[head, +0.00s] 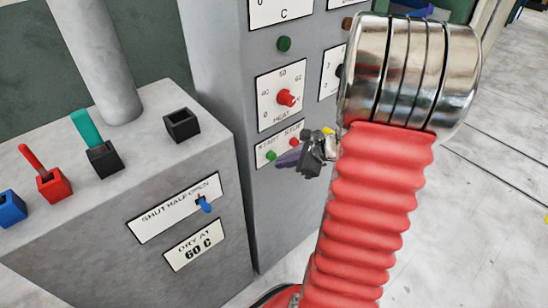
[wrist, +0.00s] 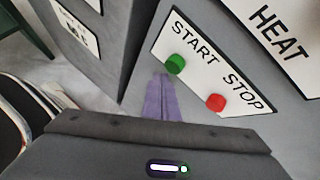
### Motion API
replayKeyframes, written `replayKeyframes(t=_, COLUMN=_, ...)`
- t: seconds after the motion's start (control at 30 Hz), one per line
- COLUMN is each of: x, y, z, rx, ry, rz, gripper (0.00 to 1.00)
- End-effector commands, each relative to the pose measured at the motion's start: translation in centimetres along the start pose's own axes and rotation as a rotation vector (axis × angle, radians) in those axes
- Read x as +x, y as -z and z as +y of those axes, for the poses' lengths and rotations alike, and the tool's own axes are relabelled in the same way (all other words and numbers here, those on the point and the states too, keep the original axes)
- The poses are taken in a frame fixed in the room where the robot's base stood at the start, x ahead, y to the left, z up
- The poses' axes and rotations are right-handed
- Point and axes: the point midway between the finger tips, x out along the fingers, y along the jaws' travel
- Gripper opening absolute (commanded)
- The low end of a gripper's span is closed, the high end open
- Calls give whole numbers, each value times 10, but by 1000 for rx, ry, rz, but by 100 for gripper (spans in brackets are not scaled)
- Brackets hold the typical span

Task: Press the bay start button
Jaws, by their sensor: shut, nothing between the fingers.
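The green start button (head: 271,156) is on a white START/STOP plate (head: 262,157) on the front of a tall grey cabinet. It also shows in the wrist view (wrist: 175,64), above the word-free lower edge of the plate. The red stop button (head: 295,140) is to its right, also in the wrist view (wrist: 215,102). My gripper (head: 279,161) is shut and empty, its purple fingers pointing at the cabinet. In the wrist view the fingertips (wrist: 161,78) are just left of and below the green button. I cannot tell whether they touch it or the plate.
Above the plate are a red HEAT dial (head: 287,98) and a green lamp (head: 284,44). Left is a grey bench (head: 110,200) with colored levers in sockets and a blue SHUT/HALF/OPEN slider (head: 205,204). Floor at the right is mostly clear.

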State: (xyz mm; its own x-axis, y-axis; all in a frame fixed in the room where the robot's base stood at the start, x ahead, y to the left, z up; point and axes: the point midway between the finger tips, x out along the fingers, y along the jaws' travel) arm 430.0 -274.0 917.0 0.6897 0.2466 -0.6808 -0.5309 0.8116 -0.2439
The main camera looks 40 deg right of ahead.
Motion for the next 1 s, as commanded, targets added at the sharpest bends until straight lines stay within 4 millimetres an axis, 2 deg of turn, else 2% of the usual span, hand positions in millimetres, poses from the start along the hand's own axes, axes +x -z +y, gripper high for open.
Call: replayKeyframes(t=1.0, x=5, y=-5, z=-5, rx=0, ry=0, rz=0, gripper=0)
